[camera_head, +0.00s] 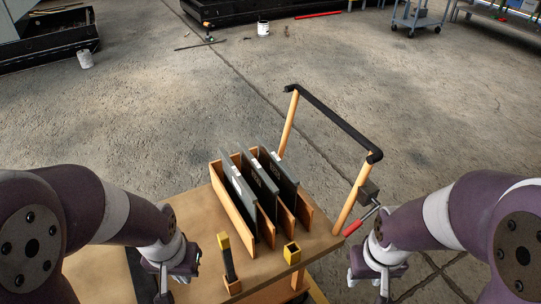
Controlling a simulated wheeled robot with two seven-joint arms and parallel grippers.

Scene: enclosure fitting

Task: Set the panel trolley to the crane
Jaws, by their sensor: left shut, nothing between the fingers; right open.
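The panel trolley (190,211) stands right in front of me, with a wooden deck and a black push handle (335,122) on wooden posts at its right side. Several dark panels (262,185) stand upright in a wooden slotted rack (233,205) on the deck. My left gripper (165,290) is shut and empty at the trolley's near left. My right gripper (368,286) is open and empty, just right of the trolley, below a red-gripped lever (360,222) on the handle post. No crane can be made out.
A yellow-topped black tool (228,262) stands in a holder on the deck, beside a small yellow square socket (292,253). White buckets (263,28), a red bar (318,14), dark low bins and a grey cart (417,18) are far off.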

